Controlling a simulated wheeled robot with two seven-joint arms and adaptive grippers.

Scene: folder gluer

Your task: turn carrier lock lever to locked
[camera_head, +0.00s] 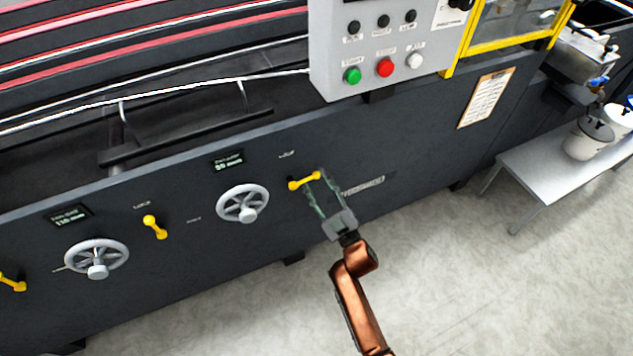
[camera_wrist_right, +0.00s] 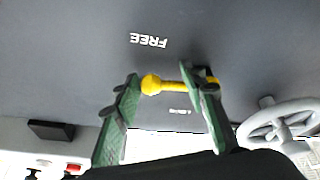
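A yellow lever (camera_head: 304,182) with rounded ends sits on the dark machine front, lying nearly sideways, its right end slightly higher. My right gripper (camera_head: 319,183) is at its right end, fingers pointing at the panel. In the right wrist view the lever (camera_wrist_right: 172,86) shows between the tips of my open right gripper (camera_wrist_right: 168,82). Its ball end is in the gap near the left finger, and its other end is partly hidden by the right finger. I cannot tell whether a finger touches it. White FREE lettering (camera_wrist_right: 149,40) is beside the lever. My left gripper is not in view.
A grey handwheel (camera_head: 243,204) is left of the lever. Other yellow levers (camera_head: 155,227) and another handwheel (camera_head: 97,260) are further left. A control box (camera_head: 385,45) with buttons hangs above. A grey side table (camera_head: 545,175) with white tubs stands right. The floor in front is clear.

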